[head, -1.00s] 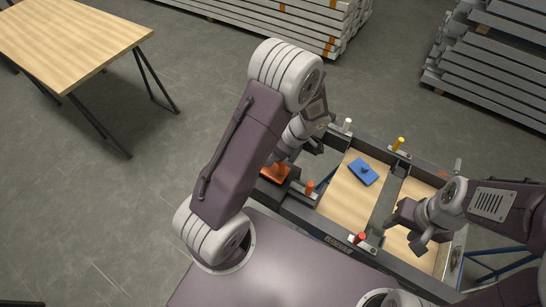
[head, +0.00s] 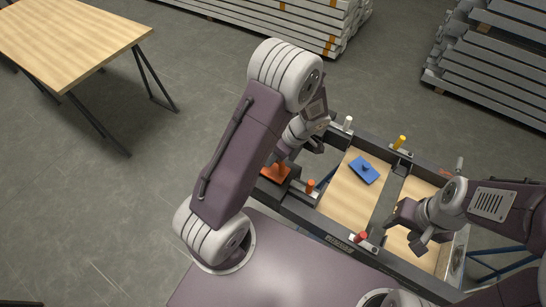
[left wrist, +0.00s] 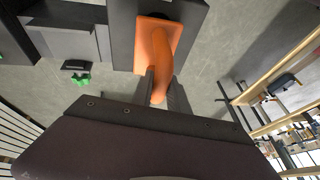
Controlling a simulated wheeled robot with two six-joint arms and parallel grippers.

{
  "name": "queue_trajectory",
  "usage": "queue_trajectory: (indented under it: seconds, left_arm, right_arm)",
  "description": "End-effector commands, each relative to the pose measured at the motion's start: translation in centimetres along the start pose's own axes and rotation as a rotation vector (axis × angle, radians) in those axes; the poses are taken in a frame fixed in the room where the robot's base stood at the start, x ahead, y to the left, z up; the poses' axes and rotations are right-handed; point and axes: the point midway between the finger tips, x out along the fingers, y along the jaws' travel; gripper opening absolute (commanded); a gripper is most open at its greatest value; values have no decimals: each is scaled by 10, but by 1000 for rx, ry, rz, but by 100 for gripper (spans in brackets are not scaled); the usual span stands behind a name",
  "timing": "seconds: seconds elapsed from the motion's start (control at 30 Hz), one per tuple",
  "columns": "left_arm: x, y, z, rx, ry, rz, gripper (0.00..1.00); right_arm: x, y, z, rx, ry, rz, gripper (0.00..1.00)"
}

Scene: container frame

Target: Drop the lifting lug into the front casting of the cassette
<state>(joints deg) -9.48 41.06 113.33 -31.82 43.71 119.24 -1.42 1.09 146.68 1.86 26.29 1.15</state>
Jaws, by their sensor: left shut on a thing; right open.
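The orange lifting lug (head: 276,172) is at the near left corner of the cassette (head: 330,235), a dark frame with a wooden floor. My left gripper (head: 281,158) is shut on its stem. In the left wrist view the lug (left wrist: 155,42) stands between the fingers (left wrist: 161,84), its broad plate over a dark grey block, which looks like the casting (left wrist: 193,22). I cannot tell whether the lug is seated in the block or just above it. My right gripper (head: 409,228) is open and empty over the right part of the cassette.
A blue piece (head: 363,170) lies on the wooden floor. White (head: 347,124), yellow (head: 399,144), orange (head: 310,187) and red (head: 361,237) pins stand along the frame. A wooden table (head: 70,40) is at far left. Beam stacks (head: 495,60) stand behind, with open floor between.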

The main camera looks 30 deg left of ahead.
Motion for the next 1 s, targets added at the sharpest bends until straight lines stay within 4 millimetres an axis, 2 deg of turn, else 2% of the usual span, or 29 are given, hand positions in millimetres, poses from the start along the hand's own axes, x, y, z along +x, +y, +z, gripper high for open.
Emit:
queue_trajectory:
  seconds: [1.0]
  left_arm:
    - [11,3,4,0,1,1,0]
  right_arm:
    - [13,0,1,0,0,0,50]
